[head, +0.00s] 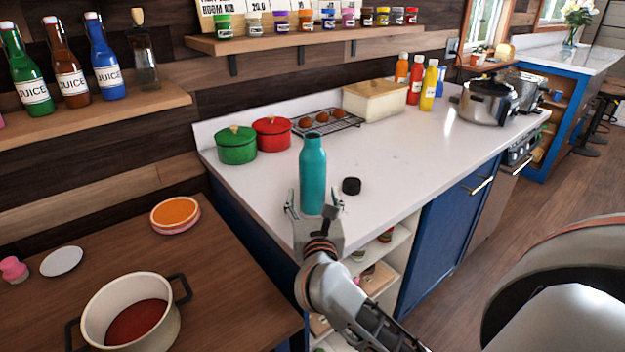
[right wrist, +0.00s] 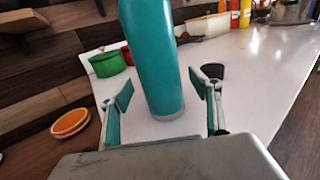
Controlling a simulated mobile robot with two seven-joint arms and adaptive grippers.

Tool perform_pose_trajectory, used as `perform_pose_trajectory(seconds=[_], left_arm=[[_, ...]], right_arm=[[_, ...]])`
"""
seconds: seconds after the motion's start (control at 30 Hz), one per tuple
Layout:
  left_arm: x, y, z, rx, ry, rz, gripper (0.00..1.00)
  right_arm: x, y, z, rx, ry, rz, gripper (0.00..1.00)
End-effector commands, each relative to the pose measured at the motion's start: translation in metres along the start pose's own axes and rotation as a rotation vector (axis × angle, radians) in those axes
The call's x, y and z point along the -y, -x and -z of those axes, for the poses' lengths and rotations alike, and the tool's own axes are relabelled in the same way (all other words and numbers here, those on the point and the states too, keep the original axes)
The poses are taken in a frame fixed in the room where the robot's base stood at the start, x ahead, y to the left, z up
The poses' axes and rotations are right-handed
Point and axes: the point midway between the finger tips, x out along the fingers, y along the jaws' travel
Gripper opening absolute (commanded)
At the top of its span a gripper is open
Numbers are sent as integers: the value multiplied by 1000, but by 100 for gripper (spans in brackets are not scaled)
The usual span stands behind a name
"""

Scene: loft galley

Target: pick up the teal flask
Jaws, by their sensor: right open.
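The teal flask (head: 313,174) stands upright on the white counter near its front left corner. In the right wrist view the flask (right wrist: 152,60) rises between the two open fingers, and its top is cut off by the frame. My right gripper (head: 314,205) is open at the flask's lower part, with one finger on each side. In the right wrist view, gaps show between the fingers (right wrist: 162,105) and the flask. My left gripper is not in view.
A black cap (head: 351,186) lies just right of the flask. Green (head: 237,146) and red (head: 272,134) pots stand behind, beside a rack (head: 328,123). A wooden table (head: 225,270) with a cream pot (head: 131,311) is at lower left. The counter's middle is clear.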

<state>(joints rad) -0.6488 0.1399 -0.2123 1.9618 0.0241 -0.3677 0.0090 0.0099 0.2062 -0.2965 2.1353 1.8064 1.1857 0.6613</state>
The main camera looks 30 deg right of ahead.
Motion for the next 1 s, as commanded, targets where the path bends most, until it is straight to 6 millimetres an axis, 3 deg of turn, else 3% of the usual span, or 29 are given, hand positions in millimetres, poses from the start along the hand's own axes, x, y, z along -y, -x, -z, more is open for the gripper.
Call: perform_pose_trajectory(seconds=[0.2, 0.43, 0.47, 0.67, 1.0], left_arm=[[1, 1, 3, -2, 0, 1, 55], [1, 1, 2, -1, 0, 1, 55], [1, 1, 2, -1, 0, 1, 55], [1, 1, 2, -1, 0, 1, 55], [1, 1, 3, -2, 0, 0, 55]], right_arm=[[1, -23, 0, 0, 2, 1, 63], [1, -24, 0, 0, 1, 0, 63], [1, -24, 0, 0, 1, 0, 60], [1, -24, 0, 0, 1, 0, 8], [1, -24, -4, 4, 0, 1, 8]])
